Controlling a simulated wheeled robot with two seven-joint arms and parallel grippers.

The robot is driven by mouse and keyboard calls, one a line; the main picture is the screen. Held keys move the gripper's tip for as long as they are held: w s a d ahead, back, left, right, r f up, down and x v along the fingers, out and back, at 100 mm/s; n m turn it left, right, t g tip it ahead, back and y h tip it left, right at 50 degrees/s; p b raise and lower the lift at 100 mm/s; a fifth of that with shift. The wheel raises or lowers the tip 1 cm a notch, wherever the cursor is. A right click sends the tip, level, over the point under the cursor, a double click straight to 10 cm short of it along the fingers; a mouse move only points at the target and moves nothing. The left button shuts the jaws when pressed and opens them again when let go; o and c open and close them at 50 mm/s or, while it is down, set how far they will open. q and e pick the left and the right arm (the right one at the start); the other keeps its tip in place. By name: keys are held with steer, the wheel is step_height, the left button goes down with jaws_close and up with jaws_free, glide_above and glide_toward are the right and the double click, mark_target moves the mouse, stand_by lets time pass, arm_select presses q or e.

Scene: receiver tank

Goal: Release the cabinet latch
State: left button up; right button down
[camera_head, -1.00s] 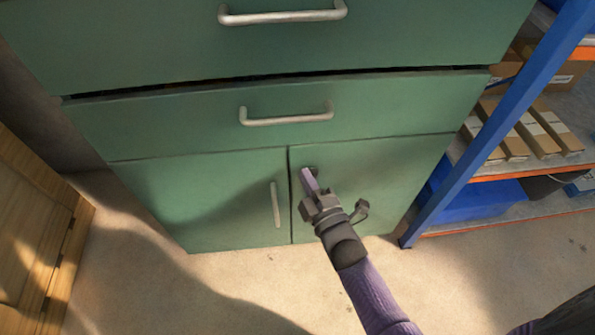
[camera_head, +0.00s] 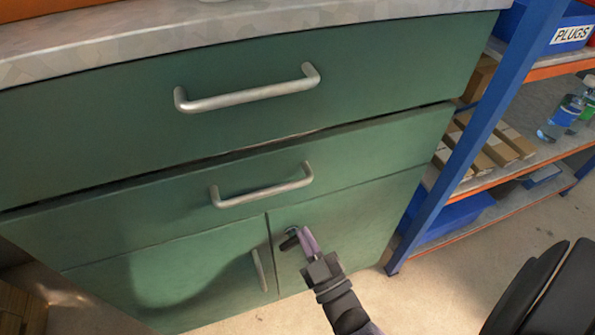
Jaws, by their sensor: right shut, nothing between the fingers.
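The green cabinet (camera_head: 352,215) has two drawers above two doors. On the right door, near the seam between the doors, a small dark latch (camera_head: 290,240) shows, partly hidden by my gripper. My right gripper (camera_head: 305,238) is shut and empty, with its tips at or very near the latch; I cannot tell whether they touch. The left door's upright handle (camera_head: 258,271) is just left of the gripper. My left gripper is not in view.
The upper drawer handle (camera_head: 247,95) and lower drawer handle (camera_head: 262,190) stick out above the gripper. A blue shelf post (camera_head: 462,165) stands close at the right, with boxes (camera_head: 500,142) behind it. A metallic worktop (camera_head: 130,38) tops the cabinet. Some floor is clear at the lower right.

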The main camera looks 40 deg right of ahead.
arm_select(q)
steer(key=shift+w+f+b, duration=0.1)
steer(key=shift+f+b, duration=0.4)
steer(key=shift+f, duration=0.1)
arm_select(e)
steer(key=shift+s+d+f+m+h, duration=0.1)
steer(key=shift+d+f+m+h, duration=0.2)
steer(key=shift+m, duration=0.65)
steer(key=shift+s+d+f+m+h, duration=0.1)
steer(key=shift+m+h, duration=0.35)
steer(key=shift+m, duration=0.45)
steer(key=shift+d+f+m+h, duration=0.2)
steer(key=shift+m+h, duration=0.15)
steer(key=shift+m, duration=0.6)
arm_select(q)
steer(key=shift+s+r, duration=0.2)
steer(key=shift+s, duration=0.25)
